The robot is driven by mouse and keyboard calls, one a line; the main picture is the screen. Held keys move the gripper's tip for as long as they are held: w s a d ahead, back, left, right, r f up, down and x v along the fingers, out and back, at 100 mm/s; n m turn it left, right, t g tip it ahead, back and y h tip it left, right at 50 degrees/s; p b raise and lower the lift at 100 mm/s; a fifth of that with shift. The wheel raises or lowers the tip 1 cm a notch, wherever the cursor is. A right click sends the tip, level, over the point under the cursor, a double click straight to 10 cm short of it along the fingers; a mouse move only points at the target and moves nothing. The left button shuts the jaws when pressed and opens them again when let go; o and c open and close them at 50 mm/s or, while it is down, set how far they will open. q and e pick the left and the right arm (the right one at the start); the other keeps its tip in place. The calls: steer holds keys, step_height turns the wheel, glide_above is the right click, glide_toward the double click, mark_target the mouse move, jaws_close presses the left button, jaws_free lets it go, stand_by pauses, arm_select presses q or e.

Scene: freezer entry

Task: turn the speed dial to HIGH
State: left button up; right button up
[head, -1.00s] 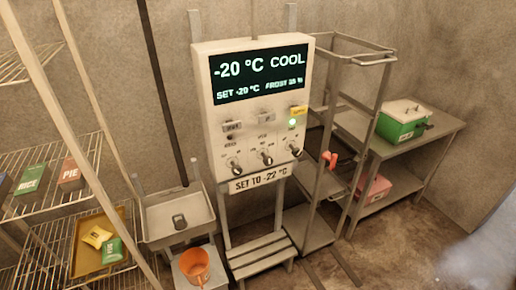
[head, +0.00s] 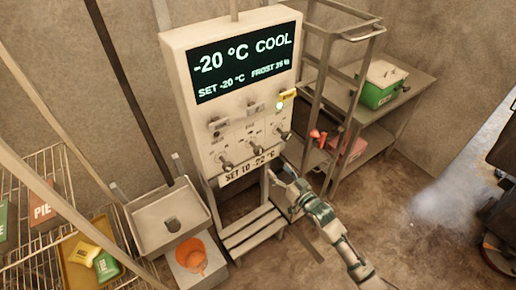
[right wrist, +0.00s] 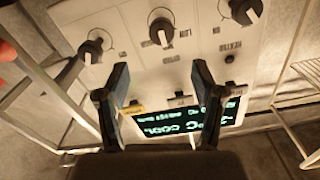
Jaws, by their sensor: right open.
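A white control box (head: 171,75) hangs on a stand, with three dials along its lower front: left dial (head: 225,163), middle dial (head: 255,151) and right dial (head: 284,136). In the right wrist view the box is upside down. A label like LOW stands beside the middle dial (right wrist: 161,32) there; which dial is speed is hard to read. My right gripper (head: 281,174) is just below and in front of the box's lower right corner. In the right wrist view its fingers (right wrist: 160,70) are apart and empty, the middle dial beyond them. My left gripper is out of view.
The box's screen (head: 245,65) reads -20 °C COOL, and a sign below reads SET TO -22 °C. A metal rack (head: 320,80) stands close on the right.

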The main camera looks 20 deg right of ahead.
mark_target(260, 153)
steer(key=x, duration=1.1)
steer(key=shift+w+a+p, duration=0.25)
steer(key=shift+a+p, duration=0.05)
steer(key=shift+a, duration=0.1)
steer(key=shift+w+a+f, duration=0.1)
steer(key=shift+w, duration=0.5)
steer(key=shift+w+f, duration=0.1)
steer(key=shift+w, duration=0.05)
steer(key=shift+c, duration=0.7)
steer(key=c, duration=1)
